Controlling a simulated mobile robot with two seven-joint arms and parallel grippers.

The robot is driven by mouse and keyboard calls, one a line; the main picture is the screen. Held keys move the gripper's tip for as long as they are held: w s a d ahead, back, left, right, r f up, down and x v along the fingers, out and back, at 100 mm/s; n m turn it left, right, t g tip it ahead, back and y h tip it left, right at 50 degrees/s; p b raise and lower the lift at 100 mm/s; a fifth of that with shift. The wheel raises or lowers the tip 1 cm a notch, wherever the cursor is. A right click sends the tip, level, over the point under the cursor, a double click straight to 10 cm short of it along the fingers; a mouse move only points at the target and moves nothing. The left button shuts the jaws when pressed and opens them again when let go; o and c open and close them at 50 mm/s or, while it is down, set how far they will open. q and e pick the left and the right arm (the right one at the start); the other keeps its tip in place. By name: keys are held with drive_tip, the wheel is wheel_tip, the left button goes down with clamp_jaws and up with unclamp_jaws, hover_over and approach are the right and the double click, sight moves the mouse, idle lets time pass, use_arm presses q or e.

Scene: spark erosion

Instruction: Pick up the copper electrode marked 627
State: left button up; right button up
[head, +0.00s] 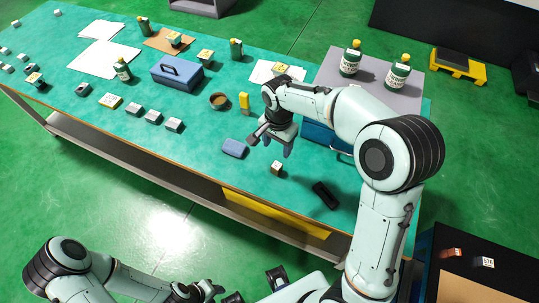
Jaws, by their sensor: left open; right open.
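I cannot read the number 627 on anything in the head view. A small block with a pale top and brownish side (277,168) sits near the front edge of the green-topped table (200,148); its mark is too small to read. Other small pale-topped blocks, such as one grey block (173,124), stand further left. My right gripper (272,144) is open and empty above the table, just behind the brownish block and apart from it. My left gripper (212,292) is low at the bottom edge, away from the table; its fingers show only partly.
A blue toolbox (177,73), brown bowl (218,100) and yellow object (244,101) stand behind. Green bottles (350,62) stand on a grey surface. A brown piece (451,253) lies lower right.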

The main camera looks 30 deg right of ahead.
hover_over(277, 165)
drive_tip(key=f, duration=0.7)
drive_tip(key=shift+s+f, duration=0.1)
drive_tip(key=shift+s, duration=0.15)
drive_tip(key=shift+w+a+f, duration=0.1)
drive_tip(key=shift+w+f, duration=0.05)
drive_tip(key=shift+f, duration=0.4)
wheel_tip(277, 165, down, 5)
drive_tip(key=shift+f, duration=0.1)
drive_tip(key=c, duration=1.1)
clamp_jaws()
drive_tip(key=shift+w+r, duration=0.1)
drive_tip(key=shift+r, duration=0.15)
